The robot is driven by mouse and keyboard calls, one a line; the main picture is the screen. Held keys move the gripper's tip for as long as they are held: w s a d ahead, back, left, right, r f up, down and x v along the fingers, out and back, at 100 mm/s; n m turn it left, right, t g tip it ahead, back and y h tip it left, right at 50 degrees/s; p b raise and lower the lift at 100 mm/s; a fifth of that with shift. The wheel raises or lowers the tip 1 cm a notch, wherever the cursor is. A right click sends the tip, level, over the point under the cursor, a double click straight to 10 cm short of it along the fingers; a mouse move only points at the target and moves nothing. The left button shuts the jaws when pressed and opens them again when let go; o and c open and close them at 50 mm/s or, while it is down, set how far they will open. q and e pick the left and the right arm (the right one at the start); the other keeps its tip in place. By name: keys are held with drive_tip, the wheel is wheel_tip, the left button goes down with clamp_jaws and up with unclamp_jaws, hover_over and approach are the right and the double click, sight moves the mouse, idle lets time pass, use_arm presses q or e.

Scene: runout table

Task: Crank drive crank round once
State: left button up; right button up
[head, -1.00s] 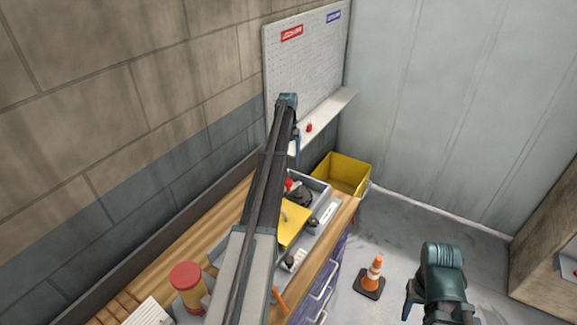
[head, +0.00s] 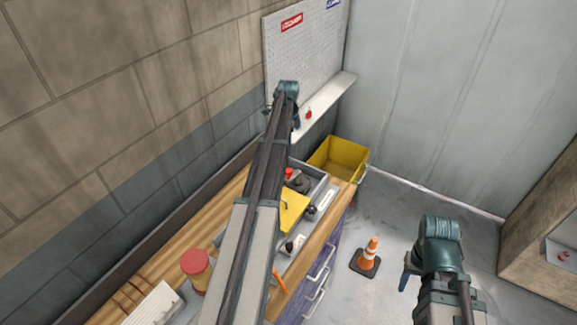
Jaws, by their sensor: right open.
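I cannot make out the drive crank for certain. A grey tray (head: 275,268) on the wooden bench holds a yellow plate (head: 293,212), a dark round part (head: 299,183) and small black knobs, one of them (head: 311,210) right of the plate. My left arm crosses in front of the tray and hides its left part. My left gripper (head: 296,117) is at the far end of that arm, mostly hidden, and its jaws cannot be read. My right gripper (head: 408,272) is open, over the floor right of the bench, apart from everything on it.
The bench (head: 211,225) runs along the brick wall. A red-capped yellow canister (head: 196,268) stands at its near end. A yellow bin (head: 340,158) is past the far end. An orange cone (head: 370,252) stands on the floor. A pegboard (head: 306,65) with a ledge hangs behind.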

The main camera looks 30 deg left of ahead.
sight(289, 170)
use_arm(q)
drive_tip(key=shift+r+n, duration=0.15)
drive_tip(key=shift+n, duration=0.15)
wheel_tip(289, 170, down, 14)
drive_tip(key=b, duration=1.4)
drive_tip(key=shift+r, duration=0.1)
clamp_jaws()
idle(0.7)
